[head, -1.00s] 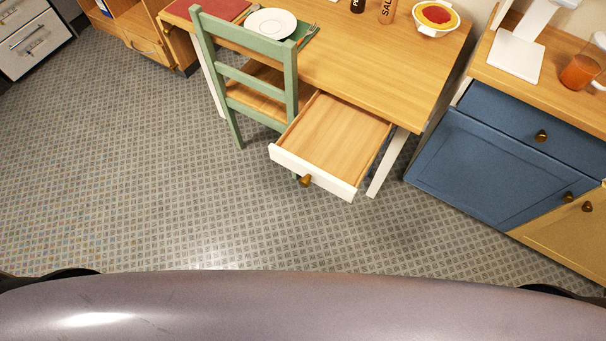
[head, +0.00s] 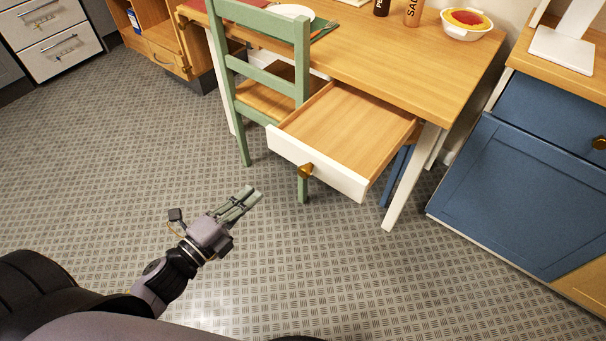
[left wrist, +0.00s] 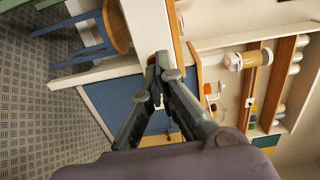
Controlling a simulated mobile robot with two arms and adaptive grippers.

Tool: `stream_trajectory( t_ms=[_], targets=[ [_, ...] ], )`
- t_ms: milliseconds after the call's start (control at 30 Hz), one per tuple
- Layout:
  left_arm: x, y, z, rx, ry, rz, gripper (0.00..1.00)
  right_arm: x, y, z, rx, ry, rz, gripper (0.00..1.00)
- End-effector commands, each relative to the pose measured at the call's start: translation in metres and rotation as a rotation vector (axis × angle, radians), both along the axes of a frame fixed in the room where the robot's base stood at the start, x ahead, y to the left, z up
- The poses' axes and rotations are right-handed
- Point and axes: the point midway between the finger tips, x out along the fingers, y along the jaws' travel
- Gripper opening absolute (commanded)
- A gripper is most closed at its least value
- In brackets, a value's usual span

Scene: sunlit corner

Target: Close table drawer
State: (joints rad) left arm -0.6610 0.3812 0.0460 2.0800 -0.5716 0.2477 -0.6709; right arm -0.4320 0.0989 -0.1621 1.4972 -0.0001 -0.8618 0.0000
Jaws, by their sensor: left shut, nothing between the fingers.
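The table drawer (head: 335,178) stands pulled out from the wooden table (head: 375,55) in the head view. It looks empty, with a white front and a brass-coloured knob (head: 305,171). My left gripper (head: 251,195) is in front of the drawer, to the left of the knob in the picture. It appears apart from the drawer front, and its fingers are together and empty. The left wrist view shows these shut fingers (left wrist: 162,70) from behind, in front of a white panel that I cannot identify for sure. My right gripper is not in view.
A green chair (head: 262,78) stands close to the drawer's left side. A blue cabinet (head: 510,190) is on the right. A plate, bottles and a bowl (head: 466,22) are on the table. The floor (head: 110,160) at left is clear.

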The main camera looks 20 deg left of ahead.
Motion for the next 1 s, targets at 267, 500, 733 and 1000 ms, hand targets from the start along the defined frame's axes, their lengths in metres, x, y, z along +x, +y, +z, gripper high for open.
stream_trajectory(
  t_ms=[267,500,733,1000],
  targets=[
    [0.022,-0.011,0.008,0.012,-0.022,-0.011,0.0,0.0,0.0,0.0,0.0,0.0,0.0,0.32],
    [0.064,-0.025,0.007,0.01,-0.02,-0.009,0.0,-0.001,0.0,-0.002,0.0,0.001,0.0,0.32],
    [0.102,-0.039,0.007,0.01,-0.02,-0.009,0.0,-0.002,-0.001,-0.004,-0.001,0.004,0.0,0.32],
    [0.127,-0.049,0.006,0.009,-0.017,-0.009,0.0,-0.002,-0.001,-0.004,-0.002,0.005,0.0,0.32]
  ],
)
